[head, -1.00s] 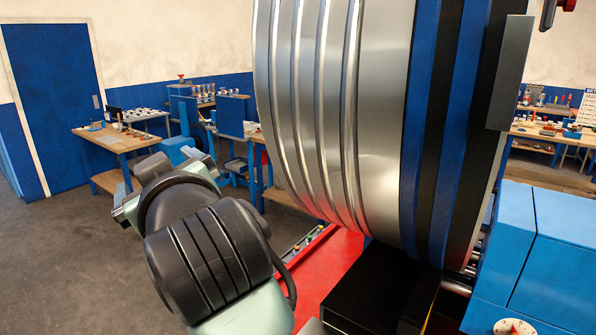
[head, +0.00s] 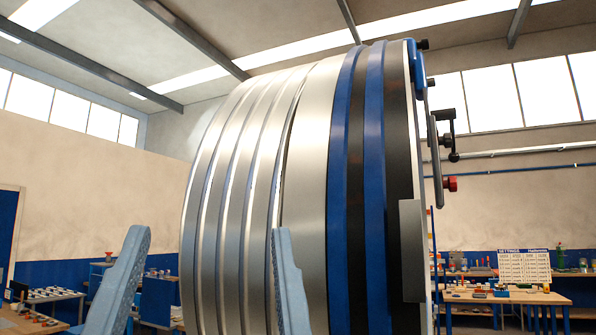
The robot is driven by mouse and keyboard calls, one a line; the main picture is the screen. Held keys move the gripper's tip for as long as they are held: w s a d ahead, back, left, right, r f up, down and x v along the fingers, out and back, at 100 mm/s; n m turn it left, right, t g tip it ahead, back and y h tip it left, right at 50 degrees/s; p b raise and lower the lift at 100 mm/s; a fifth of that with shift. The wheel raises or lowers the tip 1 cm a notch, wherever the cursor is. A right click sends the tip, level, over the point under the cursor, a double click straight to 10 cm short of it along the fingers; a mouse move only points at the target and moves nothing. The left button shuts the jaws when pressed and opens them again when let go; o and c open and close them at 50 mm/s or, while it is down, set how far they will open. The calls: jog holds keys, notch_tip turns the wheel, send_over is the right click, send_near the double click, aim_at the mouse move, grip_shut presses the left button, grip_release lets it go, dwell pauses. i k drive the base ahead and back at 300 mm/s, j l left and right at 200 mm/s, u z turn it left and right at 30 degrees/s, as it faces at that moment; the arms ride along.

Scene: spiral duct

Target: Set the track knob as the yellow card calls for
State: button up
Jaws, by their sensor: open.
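The large silver spiral duct (head: 310,170) fills the middle of the head view, with blue and black bands (head: 368,200) around its right end. My gripper (head: 208,238) shows as two blue-grey fingers, wide apart and pointing up, in front of the duct's lower left. It is open, with nothing between the fingers. At the right edge of the machine are a black crank handle (head: 444,134) and a small red knob (head: 450,184). I cannot tell whether either is the track knob. I cannot make out a yellow card.
A settings board (head: 524,266) with small, unreadable columns stands at the right, behind a wooden bench (head: 510,297). More benches with small items stand at the lower left. A grey plate (head: 411,250) is on the duct's right side.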

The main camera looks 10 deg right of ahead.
aim_at(446, 140)
jog(key=l+z, duration=0.35)
jog(key=i+l+z, duration=0.2)
jog(key=l+z, duration=0.15)
jog(key=l, duration=0.15)
